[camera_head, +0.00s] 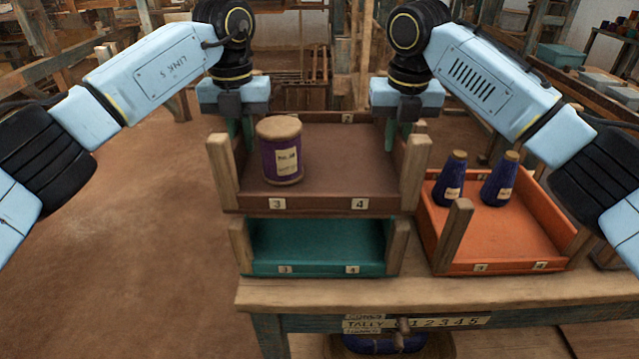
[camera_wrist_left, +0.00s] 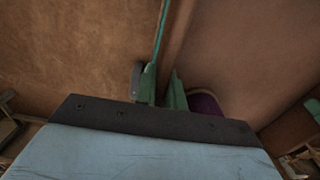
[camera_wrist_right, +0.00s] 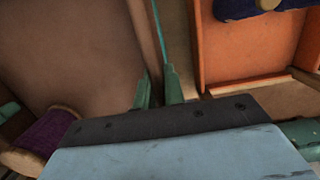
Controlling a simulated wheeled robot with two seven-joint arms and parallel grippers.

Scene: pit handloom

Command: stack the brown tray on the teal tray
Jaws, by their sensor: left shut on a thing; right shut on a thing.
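The brown tray (camera_head: 345,170) is level directly over the teal tray (camera_head: 318,245) in the head view, with a purple spool (camera_head: 283,163) standing in its left part. The teal tray sits on the wooden bench, its front and floor partly visible below. I cannot tell whether the brown tray touches the teal tray's corner posts. My left gripper (camera_head: 240,133) is shut on the brown tray's left wall, also in the left wrist view (camera_wrist_left: 161,88). My right gripper (camera_head: 402,138) is shut on its right wall, also in the right wrist view (camera_wrist_right: 157,88).
An orange tray (camera_head: 510,240) with two dark purple cones (camera_head: 452,180) (camera_head: 499,180) stands close on the right. The bench's front edge (camera_head: 450,290) carries a tally strip (camera_head: 415,323). Open floor (camera_head: 120,240) lies to the left.

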